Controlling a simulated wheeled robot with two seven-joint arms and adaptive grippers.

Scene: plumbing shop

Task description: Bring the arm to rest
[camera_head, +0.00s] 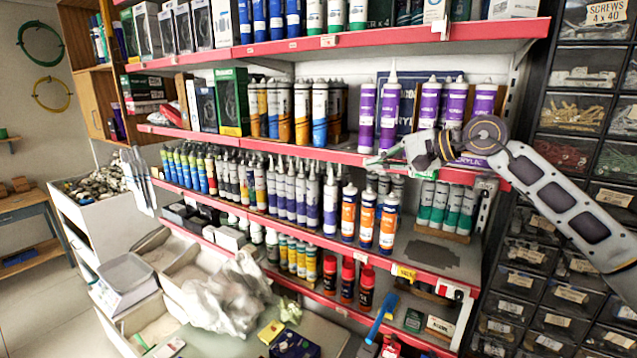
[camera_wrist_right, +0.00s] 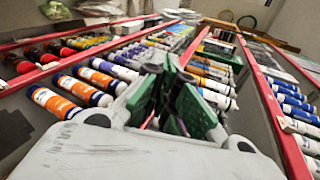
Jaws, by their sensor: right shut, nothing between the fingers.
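My right arm comes in from the right in the head view. Its gripper (camera_head: 378,161) is in front of the shelf unit, level with the red edge below the row of purple cartridges (camera_head: 389,112). The fingers point left. In the right wrist view the gripper (camera_wrist_right: 170,88) shows its green and grey fingers shut, with nothing held. I cannot tell from the head view whether the gripper touches the shelf edge. My left gripper is not in view.
Shelves with red edges (camera_head: 300,146) hold many cartridges close around the gripper. Orange and white cartridges (camera_head: 367,217) stand below it. Drawers of screws and fittings (camera_head: 573,111) stand at the right. Open floor (camera_head: 40,300) shows at the lower left.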

